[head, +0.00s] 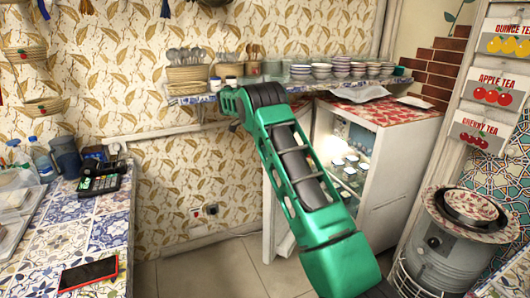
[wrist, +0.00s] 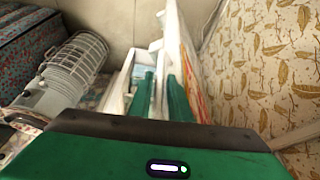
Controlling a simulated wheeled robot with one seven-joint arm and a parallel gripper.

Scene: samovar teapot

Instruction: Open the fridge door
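The white fridge (head: 400,170) stands right of centre in the head view, with lit shelves of cups (head: 350,165) showing inside. A white panel (head: 282,240), which looks like its door swung outward, shows left of my green arm. The arm covers much of the opening and the handle cannot be made out. My gripper is hidden in the head view. In the wrist view my gripper (wrist: 161,85) has its two green fingers apart. White fridge or door edges (wrist: 174,45) lie just beyond and between them; whether they touch cannot be told.
A metal samovar-like stove (head: 450,250) stands right of the fridge. A shelf of bowls (head: 325,72) runs along the wall above. A tiled counter (head: 60,235) with a phone (head: 88,274) is at left. The floor (head: 215,270) between is clear.

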